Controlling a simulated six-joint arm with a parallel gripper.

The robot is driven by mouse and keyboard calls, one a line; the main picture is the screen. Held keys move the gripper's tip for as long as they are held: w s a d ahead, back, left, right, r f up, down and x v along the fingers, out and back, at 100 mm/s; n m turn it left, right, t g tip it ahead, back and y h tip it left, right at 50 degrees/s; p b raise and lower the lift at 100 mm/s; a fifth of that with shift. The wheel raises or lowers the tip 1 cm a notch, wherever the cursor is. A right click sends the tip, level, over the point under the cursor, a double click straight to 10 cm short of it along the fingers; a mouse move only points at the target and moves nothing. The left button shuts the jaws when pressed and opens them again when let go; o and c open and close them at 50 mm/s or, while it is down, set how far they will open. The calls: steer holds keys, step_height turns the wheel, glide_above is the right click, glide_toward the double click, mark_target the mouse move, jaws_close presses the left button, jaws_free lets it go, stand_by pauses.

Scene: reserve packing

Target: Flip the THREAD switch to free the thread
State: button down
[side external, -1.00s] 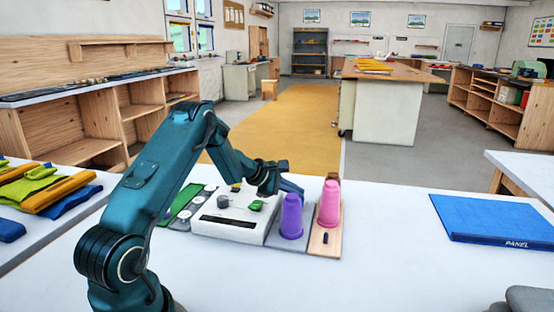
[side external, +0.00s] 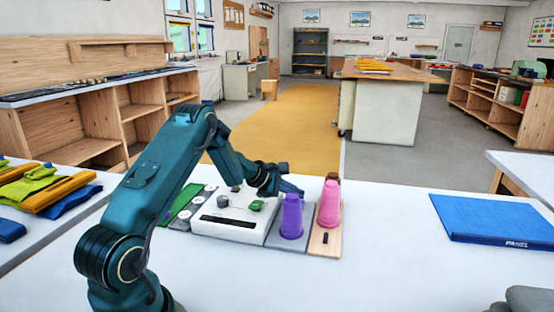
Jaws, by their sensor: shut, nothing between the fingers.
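A white machine unit (side external: 226,230) stands on the table with a dark slot, a grey knob (side external: 223,201) and a green piece (side external: 256,205) on top. Right of it are a purple thread cone (side external: 291,218) on a grey base and a pink thread cone (side external: 329,205) on a wooden board (side external: 325,250). A small dark upright piece (side external: 325,238) stands on that board. No THREAD label is legible, so I cannot tell which part is the switch. My gripper (side external: 294,190) is shut and empty, above and behind the purple cone; contact is unclear.
A blue panel (side external: 495,218) lies on the table at the right. Folded green, yellow and blue cloths (side external: 45,190) lie on the left table. A green strip with white discs (side external: 182,215) is left of the unit.

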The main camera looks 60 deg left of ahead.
steer(key=shift+s+d+r, duration=0.15)
steer(key=shift+r, duration=0.65)
steer(key=shift+s+d+r, duration=0.15)
steer(key=shift+r, duration=0.65)
steer(key=shift+s+d+r, duration=0.1)
steer(key=shift+r, duration=0.75)
steer(key=shift+s+d+r, duration=0.15)
steer(key=shift+r, duration=0.65)
